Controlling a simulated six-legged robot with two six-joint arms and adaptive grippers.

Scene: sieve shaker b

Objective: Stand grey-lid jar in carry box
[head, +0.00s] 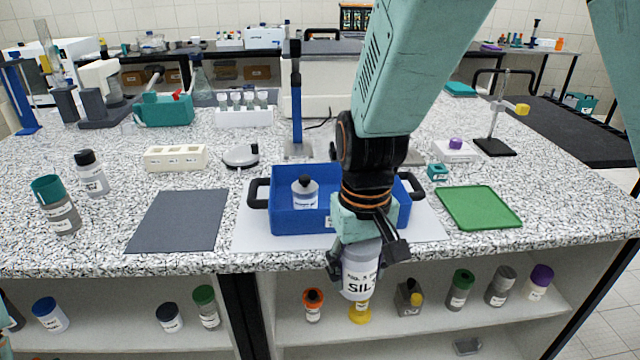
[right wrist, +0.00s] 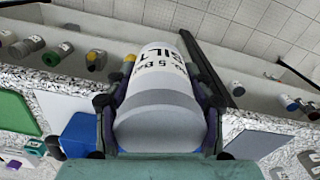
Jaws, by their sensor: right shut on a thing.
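My right gripper (head: 368,252) is shut on a jar (head: 360,277) with a white label reading "SILT". The jar hangs about upright just in front of the bench edge, its top hidden by the gripper in the head view. In the right wrist view the jar (right wrist: 160,75) lies between both fingers, its grey lid (right wrist: 155,128) towards the palm. The blue carry box (head: 300,222) stands on a pale mat on the bench, behind and above the held jar. My left gripper is out of view.
A dark grey mat (head: 180,220) lies left of the box and a green tray (head: 478,207) right of it. The shelf below holds several jars, including an orange-lidded one (head: 313,305). My right arm hides part of the box.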

